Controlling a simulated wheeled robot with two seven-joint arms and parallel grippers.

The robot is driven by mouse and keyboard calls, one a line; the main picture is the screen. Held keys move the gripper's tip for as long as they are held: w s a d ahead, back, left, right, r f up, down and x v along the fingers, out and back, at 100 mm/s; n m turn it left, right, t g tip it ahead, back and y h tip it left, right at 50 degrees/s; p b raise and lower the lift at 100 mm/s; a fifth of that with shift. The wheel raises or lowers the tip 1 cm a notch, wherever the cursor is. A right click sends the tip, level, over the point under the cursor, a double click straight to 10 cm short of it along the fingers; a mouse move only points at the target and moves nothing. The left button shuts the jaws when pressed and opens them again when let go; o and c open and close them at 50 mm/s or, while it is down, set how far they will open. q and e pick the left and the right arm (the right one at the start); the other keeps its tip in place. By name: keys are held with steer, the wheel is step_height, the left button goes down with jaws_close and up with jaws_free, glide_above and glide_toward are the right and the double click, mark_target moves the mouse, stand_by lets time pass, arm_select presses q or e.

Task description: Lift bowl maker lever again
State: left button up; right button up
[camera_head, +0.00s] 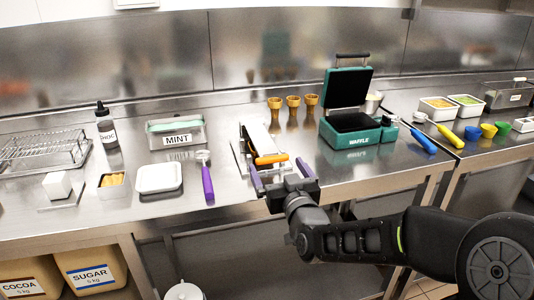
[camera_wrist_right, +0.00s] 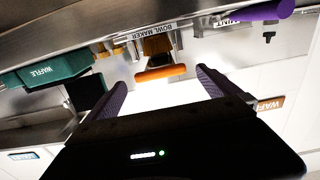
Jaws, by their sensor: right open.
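The bowl maker (camera_head: 248,160) is a pale metal device on the counter. Its orange lever handle (camera_head: 271,158) lies low across its front end. In the right wrist view, which is upside down, the orange handle (camera_wrist_right: 161,73) shows near the BOWL MAKER label (camera_wrist_right: 152,33). My right gripper (camera_head: 280,170) is open, with purple fingers spread to either side of the handle. In the wrist view the right gripper (camera_wrist_right: 163,77) has the handle between its fingertips, with gaps on both sides; contact cannot be told. My left gripper is not in view.
A green waffle maker (camera_head: 350,133) stands open on the right. Several cones (camera_head: 293,110) stand behind. A purple-handled scoop (camera_head: 207,182), a white tray (camera_head: 159,178) and a MINT container (camera_head: 176,135) are on the left. The counter's front edge runs below my gripper.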

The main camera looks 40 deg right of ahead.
mark_target(269, 152)
steer(key=shift+p+x, duration=0.45)
steer(key=shift+x, duration=3.55)
steer(key=shift+s, duration=0.1)
steer(key=shift+c, duration=0.2)
steer(key=c, duration=1.9)
steer(key=shift+c, duration=0.3)
